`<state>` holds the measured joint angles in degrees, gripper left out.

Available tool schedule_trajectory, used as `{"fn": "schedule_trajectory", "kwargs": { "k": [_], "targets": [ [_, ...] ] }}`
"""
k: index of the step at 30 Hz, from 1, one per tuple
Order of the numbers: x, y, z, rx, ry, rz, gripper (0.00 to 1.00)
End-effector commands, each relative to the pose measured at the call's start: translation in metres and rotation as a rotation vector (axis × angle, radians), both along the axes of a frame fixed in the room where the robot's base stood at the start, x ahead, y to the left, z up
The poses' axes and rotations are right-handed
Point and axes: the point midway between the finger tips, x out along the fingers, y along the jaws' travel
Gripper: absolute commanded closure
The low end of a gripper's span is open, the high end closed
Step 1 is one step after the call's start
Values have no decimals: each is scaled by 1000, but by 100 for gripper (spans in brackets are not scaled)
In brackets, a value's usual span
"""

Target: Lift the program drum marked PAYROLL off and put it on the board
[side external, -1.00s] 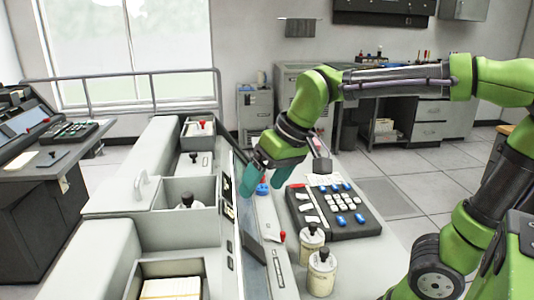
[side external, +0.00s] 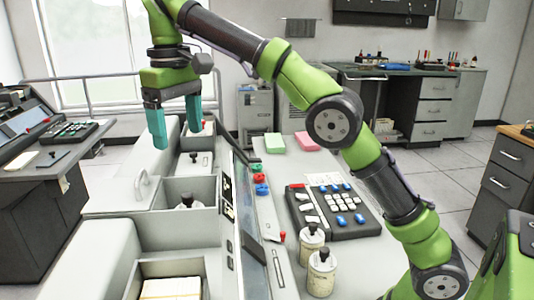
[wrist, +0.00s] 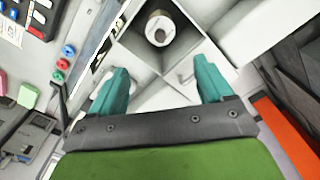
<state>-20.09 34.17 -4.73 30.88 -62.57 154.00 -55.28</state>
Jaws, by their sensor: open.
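My gripper (side external: 176,138) is open and empty, pointing down above the grey machine with compartments. In the wrist view its teal fingers (wrist: 160,68) are spread apart. A drum with a dark knob (side external: 187,201) sits in the machine's middle compartment; in the wrist view the round drum (wrist: 160,29) lies beyond the fingertips, apart from them. Two cream drums with black knobs, one farther back (side external: 312,243) and one nearer (side external: 322,274), stand upright on the desk. I cannot read PAYROLL on any drum. I cannot tell which surface is the board.
A black keypad (side external: 335,210) lies on the desk, with red, blue and green knobs (side external: 260,178) left of it. Green (side external: 275,143) and pink (side external: 306,142) blocks lie behind. A compartment holding cards (side external: 172,288) is at the front. A raised handle (side external: 141,184) stands on the machine's left.

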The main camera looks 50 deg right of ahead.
Motion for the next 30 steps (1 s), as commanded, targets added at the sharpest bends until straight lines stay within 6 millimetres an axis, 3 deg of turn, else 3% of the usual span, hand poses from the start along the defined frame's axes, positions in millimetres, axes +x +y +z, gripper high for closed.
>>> {"fn": "schedule_trajectory", "kwargs": {
  "k": [11, 24, 30],
  "targets": [
    [-2, 0, -29, 6, 4, 13, 20],
    [-1, 0, -102, 5, 4, 12, 20],
    [-1, 0, -117, 6, 2, 11, 20]
  ]
}}
